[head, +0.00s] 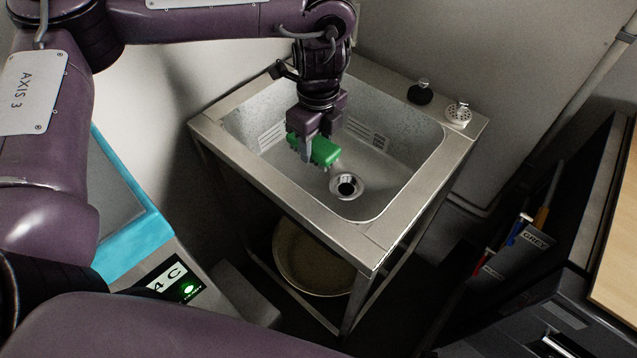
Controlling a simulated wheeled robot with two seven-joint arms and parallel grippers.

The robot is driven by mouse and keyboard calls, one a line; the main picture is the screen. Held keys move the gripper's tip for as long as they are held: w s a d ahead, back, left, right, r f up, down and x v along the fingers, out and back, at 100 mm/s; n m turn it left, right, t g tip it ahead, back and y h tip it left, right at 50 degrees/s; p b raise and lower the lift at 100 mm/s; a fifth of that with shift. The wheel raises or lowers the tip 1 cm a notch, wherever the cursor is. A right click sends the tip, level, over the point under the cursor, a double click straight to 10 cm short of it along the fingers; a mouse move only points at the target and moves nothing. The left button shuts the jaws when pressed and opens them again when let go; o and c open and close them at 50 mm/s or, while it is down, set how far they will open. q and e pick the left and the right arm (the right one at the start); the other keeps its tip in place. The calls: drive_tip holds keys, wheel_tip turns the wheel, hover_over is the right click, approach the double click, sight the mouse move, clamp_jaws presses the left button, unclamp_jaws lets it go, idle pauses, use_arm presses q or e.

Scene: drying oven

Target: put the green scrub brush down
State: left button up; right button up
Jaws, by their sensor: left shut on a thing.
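The green scrub brush (324,151) is between the fingers of my left gripper (318,146), which is shut on it. The gripper points down over the steel sink basin (390,190), and the brush shows above the basin, left of and behind the drain (346,186). I cannot tell whether the brush touches the basin floor. One finger covers part of the brush's left end. My right gripper is not in view.
A black stopper (420,93) and a white perforated piece (458,114) stand on the sink's back right rim. A round pan (312,262) sits below the sink. A blue-edged device (135,235) stands at left, a dark cabinet (540,290) at right.

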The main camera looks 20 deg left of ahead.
use_arm(q)
wheel_tip(320, 180, down, 8)
drive_tip(key=shift+r+b, duration=0.2)
drive_tip(key=shift+b, duration=0.3)
wheel_tip(320, 180, down, 4)
drive_tip(key=shift+f, duration=0.5)
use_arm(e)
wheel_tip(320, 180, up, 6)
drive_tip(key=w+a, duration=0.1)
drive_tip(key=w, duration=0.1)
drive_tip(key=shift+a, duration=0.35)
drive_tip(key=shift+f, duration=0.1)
use_arm(q)
drive_tip(key=shift+f+b, duration=0.15)
drive_tip(key=shift+b, duration=0.15)
drive_tip(key=o, duration=1.3)
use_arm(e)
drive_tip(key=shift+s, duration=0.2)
